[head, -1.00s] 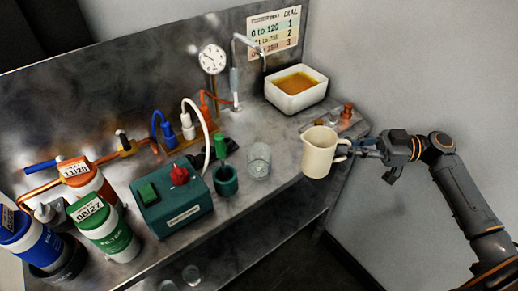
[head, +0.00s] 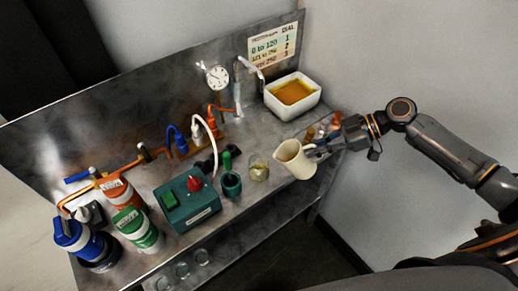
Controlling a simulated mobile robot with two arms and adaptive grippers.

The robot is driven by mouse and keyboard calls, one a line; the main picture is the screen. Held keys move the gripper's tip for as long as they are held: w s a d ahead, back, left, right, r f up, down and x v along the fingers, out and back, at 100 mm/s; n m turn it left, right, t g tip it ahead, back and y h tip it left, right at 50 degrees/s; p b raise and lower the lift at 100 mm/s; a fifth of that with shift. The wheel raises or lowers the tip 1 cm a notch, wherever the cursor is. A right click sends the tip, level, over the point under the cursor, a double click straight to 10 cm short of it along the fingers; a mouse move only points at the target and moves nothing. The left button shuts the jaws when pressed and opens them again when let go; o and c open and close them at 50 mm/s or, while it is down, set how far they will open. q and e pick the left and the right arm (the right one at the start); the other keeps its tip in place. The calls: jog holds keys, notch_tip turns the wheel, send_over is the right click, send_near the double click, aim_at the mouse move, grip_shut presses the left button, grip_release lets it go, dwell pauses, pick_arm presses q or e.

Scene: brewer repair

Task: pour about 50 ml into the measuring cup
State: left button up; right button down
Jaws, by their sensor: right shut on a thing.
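The cream pitcher (head: 297,161) is tilted left, its mouth toward the clear measuring cup (head: 259,173). My right gripper (head: 317,149) is shut on the pitcher's handle from the right. The pitcher is just right of the cup, close to it at the bench's front edge. The cup stands upright on the metal bench and shows a yellowish tint inside; its level is too small to read. No stream of liquid can be made out. My left gripper is out of view.
A dark green cup (head: 231,184) and a green control box (head: 187,204) with a red knob stand left of the measuring cup. A white basin (head: 293,96) of amber liquid is behind. Filter canisters (head: 136,230) crowd the left end. Several glasses (head: 182,270) sit on the lower shelf.

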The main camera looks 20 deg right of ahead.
aim_at(305, 147)
jog(key=shift+w+a+r+g+h+p, duration=0.15)
jog(key=shift+a+r+h+p, duration=0.4)
jog(key=shift+p, duration=0.7)
jog(key=shift+w+a+r+g+h+p, duration=0.2)
jog(key=shift+r+p, duration=0.5)
jog(key=shift+p, duration=0.5)
jog(key=shift+w+a+r+g+h+p, duration=0.15)
jog(key=shift+a+r+h+p, duration=0.4)
jog(key=shift+p, duration=0.7)
jog(key=shift+f, duration=0.1)
jog(key=shift+a+h+p, duration=0.2)
jog(key=shift+h+p, duration=0.1)
jog(key=shift+p, duration=0.5)
jog(key=shift+w+a+g+h+p, duration=0.1)
jog(key=shift+a+g+h+p, duration=0.1)
jog(key=shift+g+h+p, duration=0.25)
jog(key=shift+w+a+r+h+p, duration=0.1)
jog(key=shift+a+r+h+p, duration=0.2)
jog(key=shift+p, duration=0.6)
jog(key=shift+a+f, duration=0.1)
jog(key=shift+a, duration=0.1)
jog(key=shift+w+a+r+h+p, duration=0.2)
jog(key=shift+a+r+h+p, duration=0.3)
jog(key=shift+h+p, duration=0.35)
